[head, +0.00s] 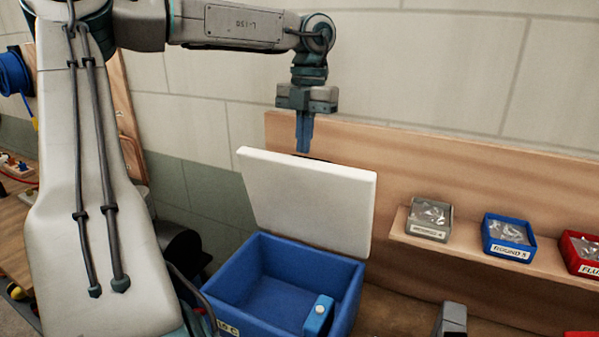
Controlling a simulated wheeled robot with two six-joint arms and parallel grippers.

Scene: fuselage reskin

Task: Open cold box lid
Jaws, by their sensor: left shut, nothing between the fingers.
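The cold box (240,283) is a blue open-topped bin at the lower middle of the head view. Its white lid (308,196) stands raised and tilted back behind the box opening. A small blue block with a white round top (319,314) is inside at the right front. My left gripper (304,150) points down just above and behind the lid's top edge, its blue fingers shut and empty. Its fingertips are close to the lid edge; I cannot tell whether they touch it. My right gripper is not in view.
A wooden back panel (480,180) stands behind the box. Its shelf to the right holds a grey bin (429,218), a blue bin (508,240) and a red bin (581,251). A grey object (451,320) stands at the bottom right. Blue hose (14,72) hangs at the far left.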

